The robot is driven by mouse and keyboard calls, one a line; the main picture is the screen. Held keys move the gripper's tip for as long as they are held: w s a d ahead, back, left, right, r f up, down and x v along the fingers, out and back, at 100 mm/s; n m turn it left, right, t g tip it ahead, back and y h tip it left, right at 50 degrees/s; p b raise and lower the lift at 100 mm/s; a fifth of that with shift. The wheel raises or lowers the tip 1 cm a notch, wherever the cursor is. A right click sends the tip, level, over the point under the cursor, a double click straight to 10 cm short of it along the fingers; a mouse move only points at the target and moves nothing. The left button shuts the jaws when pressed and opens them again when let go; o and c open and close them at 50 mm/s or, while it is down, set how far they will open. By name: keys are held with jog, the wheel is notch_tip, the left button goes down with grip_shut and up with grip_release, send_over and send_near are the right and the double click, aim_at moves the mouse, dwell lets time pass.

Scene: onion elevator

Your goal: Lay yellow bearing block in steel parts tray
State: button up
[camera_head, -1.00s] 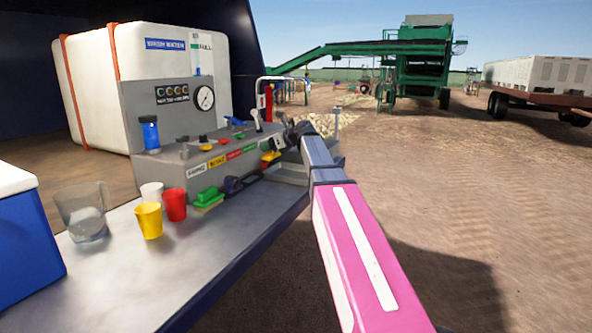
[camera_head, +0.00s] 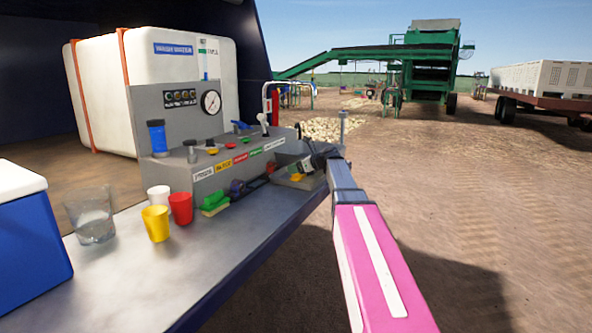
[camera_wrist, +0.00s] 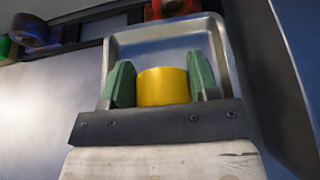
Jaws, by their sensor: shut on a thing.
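The yellow bearing block (camera_wrist: 163,87) is between the two green fingertips of my gripper (camera_wrist: 162,84) in the wrist view. My gripper is shut on it. The steel parts tray (camera_wrist: 220,60) lies behind and around the block in that view, with its raised rim at the sides and far end. I cannot tell whether the block touches the tray floor. In the head view my gripper (camera_head: 300,168) is at the tray (camera_head: 290,183), at the right end of the bench, and the block shows only as a small yellow patch (camera_head: 297,177).
A red object (camera_wrist: 172,8) lies just beyond the tray, and a dark roll (camera_wrist: 30,30) lies to its left. The control panel (camera_head: 235,165) stands behind.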

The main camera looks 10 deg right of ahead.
jog(key=shift+f, duration=0.2)
jog(key=shift+f, duration=0.15)
jog(key=o, duration=1.2)
jog(key=shift+s+d+r, duration=0.1)
jog(key=shift+r, duration=0.1)
jog(key=v, duration=1.1)
jog(key=shift+s+d, duration=0.25)
jog(key=shift+d, duration=0.05)
